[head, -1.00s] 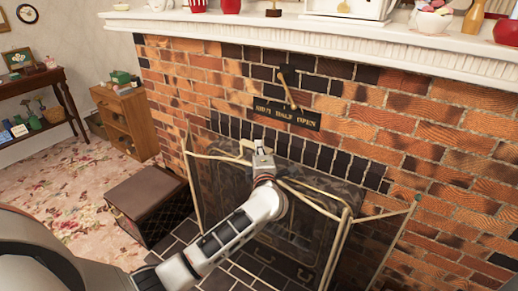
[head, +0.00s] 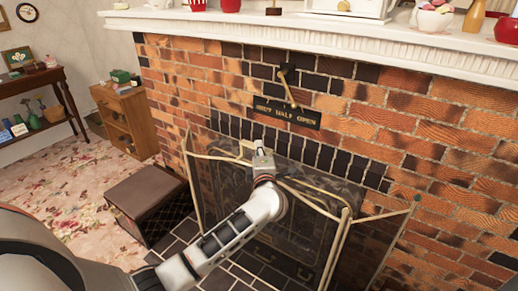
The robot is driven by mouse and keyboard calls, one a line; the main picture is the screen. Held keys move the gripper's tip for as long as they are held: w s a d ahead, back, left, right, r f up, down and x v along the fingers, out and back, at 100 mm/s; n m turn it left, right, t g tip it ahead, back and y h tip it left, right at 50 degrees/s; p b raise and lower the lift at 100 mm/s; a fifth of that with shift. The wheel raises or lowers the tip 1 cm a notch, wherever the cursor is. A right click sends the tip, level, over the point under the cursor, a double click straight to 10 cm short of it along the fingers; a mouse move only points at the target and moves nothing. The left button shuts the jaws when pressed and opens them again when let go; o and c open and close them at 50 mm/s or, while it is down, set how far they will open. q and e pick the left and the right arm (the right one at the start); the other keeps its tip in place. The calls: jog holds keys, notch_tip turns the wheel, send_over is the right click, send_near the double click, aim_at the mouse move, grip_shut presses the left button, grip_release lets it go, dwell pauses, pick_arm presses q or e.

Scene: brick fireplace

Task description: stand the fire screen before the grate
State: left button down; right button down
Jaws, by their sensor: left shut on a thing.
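The fire screen (head: 372,241) has dark see-through mesh panels in thin brass frames. Its side panels angle away from the middle one, and it is upright before the fireplace opening. My left gripper (head: 247,149) is shut on the fire screen at its top brass rail, left of centre. My left arm covers part of the middle panel. The grate is not clear behind the mesh and the arm. I cannot tell whether the screen's lower edge touches the hearth. My right gripper is not in view.
A dark box with a brown top (head: 147,190) stands left of the screen. Dark hearth tiles (head: 181,240) lie beside it. A lever (head: 287,84) and a sign (head: 287,112) are on the brick wall. The white mantel (head: 330,33) carries several ornaments. The flowered carpet at left has free room.

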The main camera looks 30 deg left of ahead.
pick_arm(q)
jog(key=shift+f+b, duration=0.4)
jog(key=shift+f, duration=0.4)
dwell(1.7)
dwell(0.8)
jog(key=c, duration=2.1)
grip_release()
jog(key=shift+c, duration=0.2)
jog(key=shift+o, duration=0.8)
jog(key=shift+s+f, duration=0.1)
jog(key=shift+f, duration=0.5)
jog(key=shift+o, duration=0.8)
jog(key=shift+r, duration=0.1)
jog(key=shift+d+r, duration=0.1)
jog(key=shift+d, duration=0.05)
